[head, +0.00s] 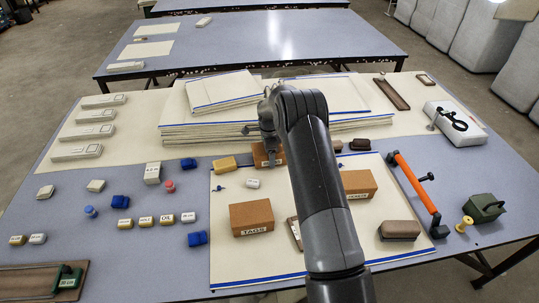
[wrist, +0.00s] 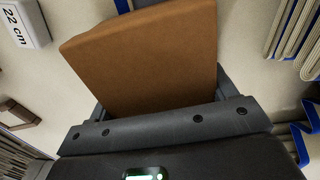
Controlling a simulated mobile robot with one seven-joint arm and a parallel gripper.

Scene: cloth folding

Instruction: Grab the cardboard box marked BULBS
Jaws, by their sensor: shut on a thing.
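A brown cardboard box (head: 262,158) is at my gripper (head: 270,145), at the back of the cream cloth in the head view. In the wrist view the brown box (wrist: 150,60) fills the space between the jaws, and my gripper (wrist: 160,100) is shut on it. A label strip on its front is partly hidden and I cannot read it. A second brown box (head: 251,217) marked TAGS lies on the cloth at front left. A third brown box (head: 360,184) sits right of my arm, its label partly covered and not readable.
Folded cloths (head: 215,125) are stacked behind the held box. A yellow block (head: 225,164) and a small white item (head: 253,183) lie to its left. An orange-handled tool (head: 415,182) and a dark brown case (head: 399,230) lie on the right. A 22 cm block (wrist: 22,22) shows in the wrist view.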

